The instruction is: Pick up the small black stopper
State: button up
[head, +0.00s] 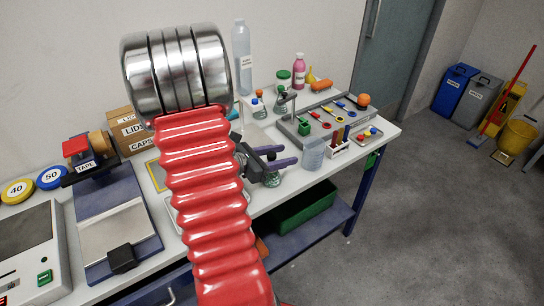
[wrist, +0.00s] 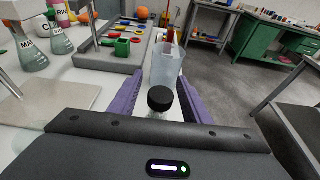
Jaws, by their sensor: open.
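The small black stopper (wrist: 160,98) shows in the wrist view atop a clear glass neck, between the two purple fingers of my open gripper (wrist: 160,84). No contact with either finger is visible there. In the head view my gripper (head: 277,156) is over the bench, and the dark stopper (head: 271,157) shows between its fingers, above a small glass flask (head: 271,179). My wrist hides part of the flask in the wrist view.
A clear plastic beaker (head: 313,155) stands just beyond my fingertips. A rack of tubes (head: 342,146) and a grey tool board (head: 325,120) lie farther right and back. More flasks (head: 282,103) stand behind. The bench's front edge is close by.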

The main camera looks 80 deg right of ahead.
jog(key=shift+c, duration=0.4)
grip_shut()
jog(key=shift+r, duration=0.1)
notch_tip(320, 180, up, 10)
dwell(0.8)
dwell(0.8)
jog(key=shift+s, duration=0.1)
